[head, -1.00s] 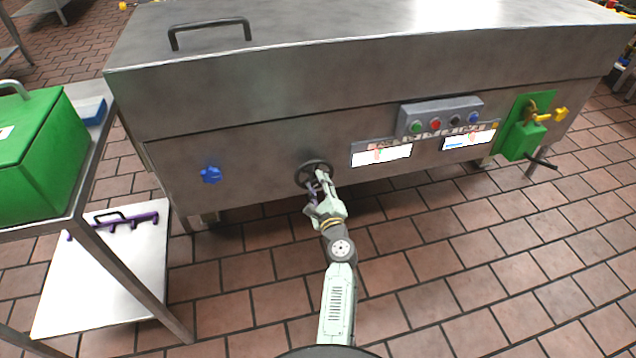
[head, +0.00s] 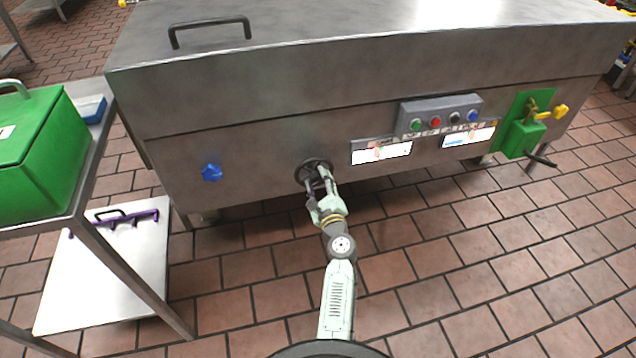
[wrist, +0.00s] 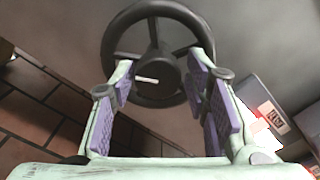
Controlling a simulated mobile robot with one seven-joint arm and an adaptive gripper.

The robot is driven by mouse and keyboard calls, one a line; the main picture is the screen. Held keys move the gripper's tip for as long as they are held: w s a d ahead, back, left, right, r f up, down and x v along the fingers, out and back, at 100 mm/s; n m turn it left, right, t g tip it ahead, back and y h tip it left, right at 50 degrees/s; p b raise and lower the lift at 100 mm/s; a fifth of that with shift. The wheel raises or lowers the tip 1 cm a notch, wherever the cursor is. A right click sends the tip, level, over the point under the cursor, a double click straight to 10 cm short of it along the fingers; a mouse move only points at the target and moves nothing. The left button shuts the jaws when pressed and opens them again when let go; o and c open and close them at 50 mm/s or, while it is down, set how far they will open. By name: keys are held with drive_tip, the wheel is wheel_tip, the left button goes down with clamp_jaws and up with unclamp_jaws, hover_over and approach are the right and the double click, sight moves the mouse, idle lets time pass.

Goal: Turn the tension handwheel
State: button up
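The handwheel is a dark round wheel with a hub and spokes (head: 303,172) on the front of the steel machine (head: 262,160). In the wrist view the handwheel (wrist: 112,38) fills the upper middle, with a pale mark on its hub. My gripper (head: 318,176) is at the wheel in the head view. In the wrist view my gripper (wrist: 163,80) is open, its purple-padded fingers apart on either side of the hub and lower rim. Whether the fingertips touch the wheel I cannot tell. The fingers hide part of the rim.
A blue knob (head: 211,173) is left of the wheel. Label panels (head: 382,152), a button box (head: 440,114) and a green valve unit (head: 522,138) are to the right. A cart with a green box (head: 40,150) stands at left. The tiled floor in front is clear.

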drive_tip(key=shift+o, duration=1)
drive_tip(key=shift+f, duration=0.1)
drive_tip(key=shift+s+d, duration=0.1)
drive_tip(key=shift+s, duration=0.2)
drive_tip(key=v, duration=1.1)
drive_tip(key=shift+s, duration=0.25)
